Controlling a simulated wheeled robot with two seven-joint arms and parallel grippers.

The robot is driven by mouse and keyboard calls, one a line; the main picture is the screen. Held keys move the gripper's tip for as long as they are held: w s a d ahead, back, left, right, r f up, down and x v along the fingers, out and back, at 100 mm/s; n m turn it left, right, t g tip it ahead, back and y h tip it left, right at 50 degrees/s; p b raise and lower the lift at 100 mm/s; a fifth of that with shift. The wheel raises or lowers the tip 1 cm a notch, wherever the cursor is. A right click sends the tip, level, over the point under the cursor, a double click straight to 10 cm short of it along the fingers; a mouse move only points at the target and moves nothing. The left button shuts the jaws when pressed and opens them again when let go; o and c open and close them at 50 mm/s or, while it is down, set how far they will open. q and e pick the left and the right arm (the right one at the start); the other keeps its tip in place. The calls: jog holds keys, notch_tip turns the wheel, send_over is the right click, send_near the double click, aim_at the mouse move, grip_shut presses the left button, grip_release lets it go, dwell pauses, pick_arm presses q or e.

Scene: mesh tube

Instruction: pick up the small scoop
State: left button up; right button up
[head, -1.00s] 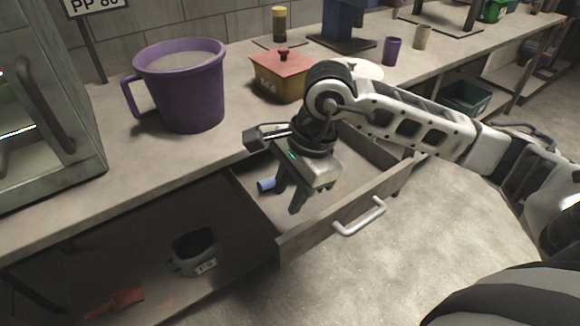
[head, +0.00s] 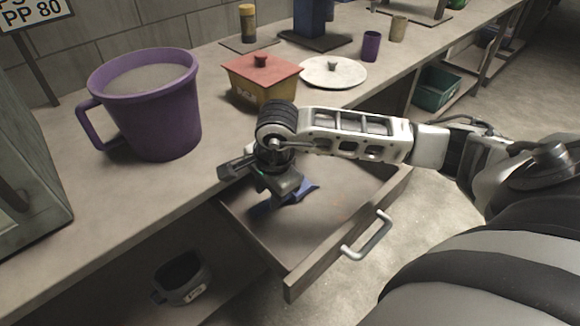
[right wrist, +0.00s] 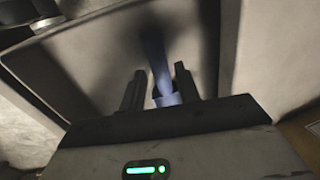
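The small scoop (head: 303,192) is blue and lies in the open drawer (head: 340,195). My right gripper (head: 284,198) is down in the drawer, over the scoop, and hides its middle in the head view. In the right wrist view the blue scoop (right wrist: 158,62) runs between the two dark fingers of the right gripper (right wrist: 160,85). The fingers stand apart with gaps beside the blue part, so the gripper looks open around it. My left gripper is not in view.
A large purple mug (head: 150,110), a red-lidded yellow box (head: 260,82) and a white lid (head: 333,72) stand on the counter behind. The drawer's front has a metal handle (head: 368,236). A dark pot (head: 182,278) sits on the shelf below left.

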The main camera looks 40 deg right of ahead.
aim_at(267, 202)
jog(key=shift+w+a+f, duration=0.1)
jog(key=shift+w+f, duration=0.1)
jog(key=shift+f, duration=1.15)
jog(key=shift+w+f, duration=0.2)
jog(key=shift+f, duration=1.15)
grip_shut()
jog(key=shift+r, duration=0.1)
jog(key=shift+r, duration=0.5)
jog(key=s+d+r+b, duration=0.1)
jog(key=s+d+r, duration=0.7)
jog(key=s+r, duration=0.3)
jog(key=shift+d+r+b, duration=0.35)
jog(key=shift+r+b, duration=0.05)
jog(key=shift+r, duration=0.05)
